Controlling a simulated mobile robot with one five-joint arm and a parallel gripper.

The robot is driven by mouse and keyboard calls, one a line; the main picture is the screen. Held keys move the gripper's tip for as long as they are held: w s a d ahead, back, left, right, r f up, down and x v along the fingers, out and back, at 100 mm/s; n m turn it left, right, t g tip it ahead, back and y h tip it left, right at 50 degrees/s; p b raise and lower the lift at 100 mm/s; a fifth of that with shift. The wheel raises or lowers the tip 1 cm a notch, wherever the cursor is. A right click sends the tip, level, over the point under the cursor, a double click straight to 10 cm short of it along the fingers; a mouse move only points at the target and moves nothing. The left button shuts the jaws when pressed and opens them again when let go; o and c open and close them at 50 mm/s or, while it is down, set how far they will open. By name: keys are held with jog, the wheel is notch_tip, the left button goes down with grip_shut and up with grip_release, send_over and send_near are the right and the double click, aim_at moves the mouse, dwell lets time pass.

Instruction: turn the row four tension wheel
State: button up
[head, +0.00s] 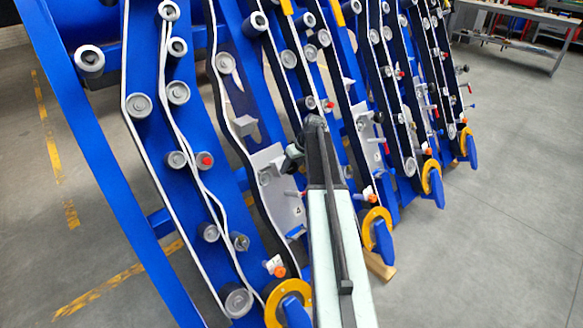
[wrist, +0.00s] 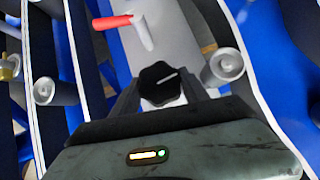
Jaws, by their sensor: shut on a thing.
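The tension wheel (wrist: 160,84) is a black lobed knob with a pale line on its face. It stands on a grey plate (wrist: 172,40) in the wrist view. My gripper (wrist: 162,95) is shut on the wheel, with one dark finger on each side of it. In the head view my gripper (head: 293,155) is at the upper part of a grey plate marked 4 (head: 298,210). The wheel is hard to make out there among the dark gripper parts.
A red-tipped lever (wrist: 113,22) sits left of the wheel, and a grey roller (wrist: 226,64) is close to its right. Belts and blue rails run on both sides. Yellow rings (head: 288,290) line the lower ends of the rows.

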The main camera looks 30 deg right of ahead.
jog(key=m+y+b, duration=0.2)
jog(key=m+y, duration=0.1)
jog(key=shift+d+f+m+b, duration=0.15)
jog(key=shift+f+m+b, duration=0.1)
jog(key=shift+m+b, duration=0.15)
jog(key=shift+s+m+t+y+b, duration=0.1)
jog(key=shift+m+t+y+b, duration=0.3)
jog(key=shift+m+y+b, duration=0.65)
jog(key=shift+r+m+t+y+b, duration=0.1)
jog(key=shift+m+t+y+b, duration=0.25)
jog(key=shift+m+b, duration=0.3)
jog(key=o, duration=1.4)
jog(key=shift+r, duration=0.1)
jog(key=shift+r, duration=0.1)
